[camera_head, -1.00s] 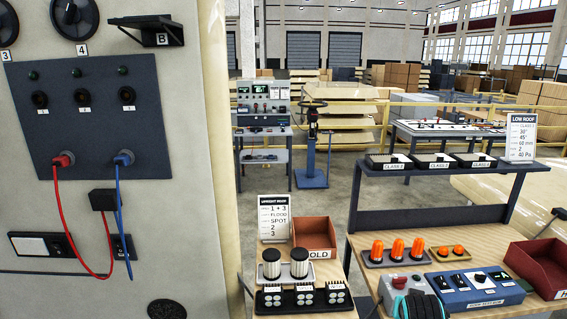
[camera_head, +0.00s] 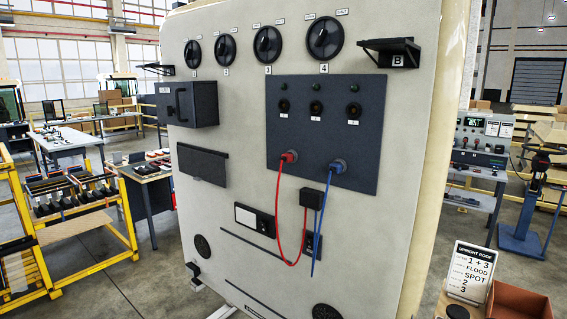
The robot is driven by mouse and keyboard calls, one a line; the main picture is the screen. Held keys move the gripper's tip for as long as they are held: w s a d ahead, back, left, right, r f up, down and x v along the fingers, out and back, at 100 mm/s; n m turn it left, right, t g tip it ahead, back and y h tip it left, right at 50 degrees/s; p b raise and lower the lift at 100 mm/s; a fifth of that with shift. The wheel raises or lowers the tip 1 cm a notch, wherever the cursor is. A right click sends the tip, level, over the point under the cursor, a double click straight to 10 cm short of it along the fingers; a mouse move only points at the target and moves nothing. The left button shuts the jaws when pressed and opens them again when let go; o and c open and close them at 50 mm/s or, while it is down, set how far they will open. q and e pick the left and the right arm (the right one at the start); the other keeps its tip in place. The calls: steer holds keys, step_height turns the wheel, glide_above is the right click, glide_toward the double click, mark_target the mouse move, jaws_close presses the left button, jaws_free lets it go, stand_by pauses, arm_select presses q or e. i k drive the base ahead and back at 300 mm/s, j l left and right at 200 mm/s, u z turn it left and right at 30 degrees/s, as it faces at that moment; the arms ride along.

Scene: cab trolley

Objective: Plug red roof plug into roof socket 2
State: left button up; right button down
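The red roof plug (camera_head: 289,156) sits in the lower left of a dark panel (camera_head: 312,150) on the pale cab wall. Its red cable (camera_head: 278,205) hangs down and loops to a small black box (camera_head: 311,200). Three black sockets form a row higher on the panel, with small labels below them. The middle one, apparently roof socket 2 (camera_head: 315,108), looks empty, as do its neighbours (camera_head: 284,105) and (camera_head: 353,111). A blue plug (camera_head: 338,167) sits lower right, its blue cable (camera_head: 321,225) hanging. Neither of my grippers is in view.
Several round black dials (camera_head: 325,38) line the wall above the panel. A black bracket marked B (camera_head: 390,50) juts out at upper right, and a dark box (camera_head: 187,103) at left. Yellow racks (camera_head: 75,220) stand left; a red-brown bin (camera_head: 518,302) stands lower right.

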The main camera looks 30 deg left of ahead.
mark_target(287, 158)
steer(key=u, duration=1)
